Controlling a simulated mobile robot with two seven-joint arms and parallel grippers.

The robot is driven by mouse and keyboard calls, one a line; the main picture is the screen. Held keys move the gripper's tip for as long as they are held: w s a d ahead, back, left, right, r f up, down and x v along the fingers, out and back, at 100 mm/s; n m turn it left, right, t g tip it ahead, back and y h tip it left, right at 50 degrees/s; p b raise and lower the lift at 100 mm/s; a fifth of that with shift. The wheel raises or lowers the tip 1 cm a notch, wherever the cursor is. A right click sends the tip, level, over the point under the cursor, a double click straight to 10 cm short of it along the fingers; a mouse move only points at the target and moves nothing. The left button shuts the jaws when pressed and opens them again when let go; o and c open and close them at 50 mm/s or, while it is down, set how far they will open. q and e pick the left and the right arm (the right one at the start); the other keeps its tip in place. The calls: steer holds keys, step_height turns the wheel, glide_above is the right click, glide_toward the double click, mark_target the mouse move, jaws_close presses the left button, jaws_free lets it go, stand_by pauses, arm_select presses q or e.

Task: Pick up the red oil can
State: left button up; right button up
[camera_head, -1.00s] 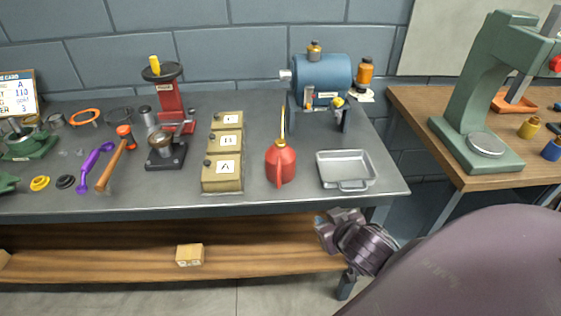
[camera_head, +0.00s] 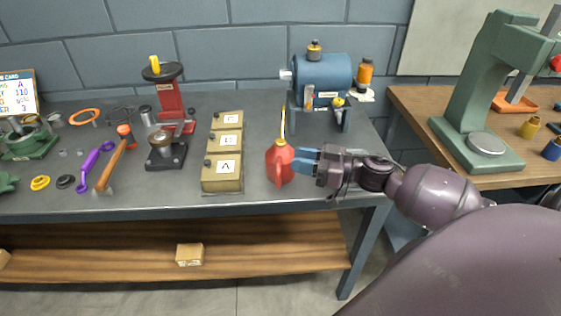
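The red oil can (camera_head: 279,164) stands upright on the grey workbench (camera_head: 258,125), with its thin yellow spout pointing up. My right gripper (camera_head: 302,160) has come in from the right, with its blue fingertips right beside the can's right side. The fingers point left toward the can. I cannot tell whether they touch it or how wide they are apart. My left gripper is not in view.
Boxes labelled A, B and C (camera_head: 223,172) stand left of the can. A blue motor-like machine (camera_head: 322,78) stands behind it. The metal tray is mostly hidden behind my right arm. A green press (camera_head: 480,100) stands on the right table.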

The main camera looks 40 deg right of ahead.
step_height(320, 180, down, 7)
steer(key=shift+f+b, duration=0.15)
steer(key=shift+b, duration=0.7)
steer(key=shift+w+a+f, duration=0.25)
steer(key=shift+w+a, duration=0.2)
steer(key=shift+w, duration=0.15)
steer(key=shift+w+a, duration=0.35)
steer(key=shift+w, duration=0.05)
steer(key=shift+x, duration=2.45)
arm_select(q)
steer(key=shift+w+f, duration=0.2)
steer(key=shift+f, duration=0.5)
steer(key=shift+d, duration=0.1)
arm_select(e)
jaws_close()
